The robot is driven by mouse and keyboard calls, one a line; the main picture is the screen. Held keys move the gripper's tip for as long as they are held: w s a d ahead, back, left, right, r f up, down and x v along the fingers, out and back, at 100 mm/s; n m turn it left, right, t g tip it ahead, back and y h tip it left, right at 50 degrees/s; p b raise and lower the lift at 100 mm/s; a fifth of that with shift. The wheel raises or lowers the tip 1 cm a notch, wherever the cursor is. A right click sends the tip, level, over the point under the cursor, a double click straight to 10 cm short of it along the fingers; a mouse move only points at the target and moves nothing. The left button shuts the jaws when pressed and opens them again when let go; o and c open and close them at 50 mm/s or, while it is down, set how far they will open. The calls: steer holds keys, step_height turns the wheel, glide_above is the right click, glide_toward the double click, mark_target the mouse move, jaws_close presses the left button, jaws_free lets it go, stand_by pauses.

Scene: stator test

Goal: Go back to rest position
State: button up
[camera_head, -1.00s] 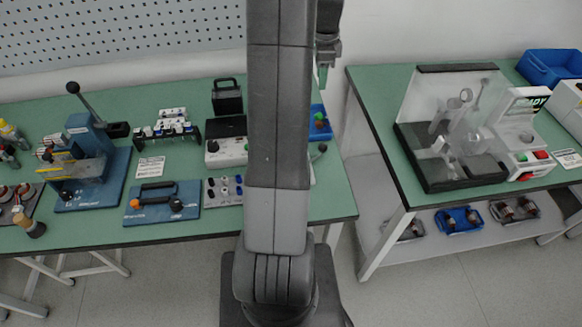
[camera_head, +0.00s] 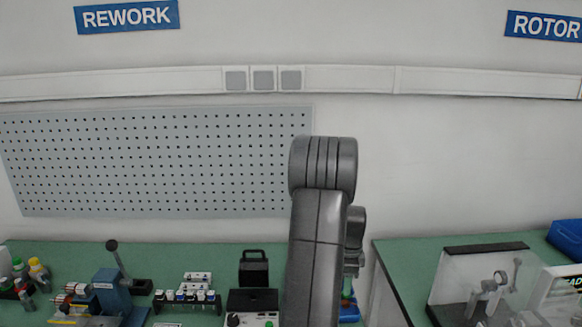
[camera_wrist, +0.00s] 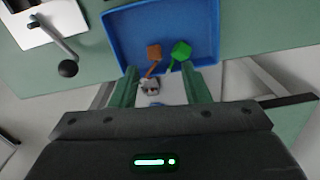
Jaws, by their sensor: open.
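My gripper (camera_wrist: 158,73) is open in the wrist view, with its two green fingers apart. It points toward a blue tray (camera_wrist: 109,37) on the green bench. An orange piece (camera_wrist: 154,52) and a green piece (camera_wrist: 181,50) lie in the tray, ahead of the fingertips. A small grey-white part (camera_wrist: 150,86) shows between the fingers; I cannot tell whether it touches them. In the head view, my dark grey arm stands in the middle and hides part of the bench. My gripper (camera_head: 351,272) is partly visible just right of it.
The left bench holds a blue lever press (camera_head: 112,290), a rack of small parts (camera_head: 188,297) and a black-handled box (camera_head: 253,268). A clear-shielded fixture (camera_head: 485,285) stands on the right bench. A gap separates the benches. A black-knobbed lever (camera_wrist: 68,68) is near the tray.

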step_height(320, 180, down, 4)
steer(key=shift+r, duration=0.2)
steer(key=shift+r+p, duration=1.65)
steer(key=shift+r, duration=0.9)
